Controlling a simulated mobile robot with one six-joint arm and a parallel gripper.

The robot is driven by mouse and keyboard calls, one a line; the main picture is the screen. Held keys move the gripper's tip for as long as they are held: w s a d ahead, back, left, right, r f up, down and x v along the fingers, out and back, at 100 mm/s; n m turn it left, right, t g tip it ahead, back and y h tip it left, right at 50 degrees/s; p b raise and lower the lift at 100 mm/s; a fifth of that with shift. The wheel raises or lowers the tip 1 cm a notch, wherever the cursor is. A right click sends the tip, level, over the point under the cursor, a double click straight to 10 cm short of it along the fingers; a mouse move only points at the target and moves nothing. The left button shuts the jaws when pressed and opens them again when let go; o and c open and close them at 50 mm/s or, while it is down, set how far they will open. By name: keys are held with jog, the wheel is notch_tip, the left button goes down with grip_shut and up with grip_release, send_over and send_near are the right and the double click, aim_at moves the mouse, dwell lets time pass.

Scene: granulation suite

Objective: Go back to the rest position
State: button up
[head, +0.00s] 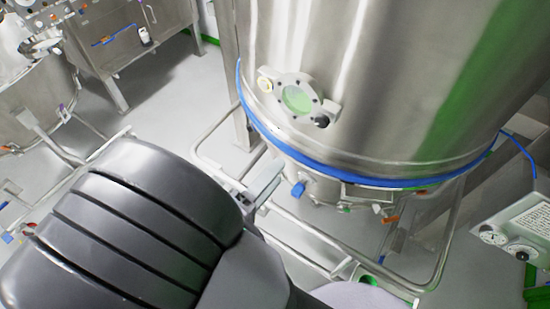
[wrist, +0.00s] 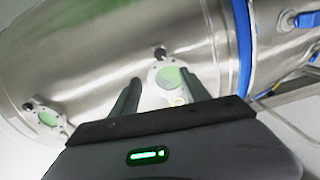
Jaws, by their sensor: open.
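My gripper (wrist: 160,78) is open, with its two fingers apart and nothing between them in the wrist view. In the head view my gripper (head: 262,187) shows partly past my dark grey arm, in front of the lower part of a large steel vessel. The steel vessel (head: 390,80) has a blue band (head: 350,178) around its lower edge and a round green sight glass (head: 298,99). In the wrist view a sight glass (wrist: 170,77) shows beyond the fingers; I cannot tell the distance. No contact with the vessel is visible.
A tubular steel frame (head: 310,228) runs under and around the vessel. A panel with gauges (head: 520,232) stands at the right. A steel cabinet (head: 130,45) and another vessel (head: 35,100) stand at the left. Grey floor (head: 180,90) is clear between them.

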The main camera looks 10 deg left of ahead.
jog(key=w+d+f+m+g+y+b, duration=0.1)
jog(key=w+f+m+g+y+b, duration=0.15)
jog(key=w+m+y+b, duration=0.35)
jog(key=w+d+f+m+g+y+b, duration=0.1)
jog(key=w+m+g+y+b, duration=0.2)
jog(key=w+m+y+b, duration=0.25)
jog(key=s+d+f+m+g+h+b, duration=0.1)
jog(key=s+d+f+m+g+b, duration=0.1)
jog(key=s+d, duration=0.6)
jog(key=s+d+f+m+g+h+b, duration=0.1)
jog(key=s+d+f+m+g+b, duration=0.1)
jog(key=s+d+b, duration=0.3)
jog(key=s+d+f+g, duration=0.1)
jog(key=s+d, duration=0.2)
jog(key=shift+s+d+f+m, duration=0.2)
jog(key=shift+s+d+m, duration=0.05)
jog(key=shift+s+m, duration=0.1)
jog(key=shift+w, duration=0.1)
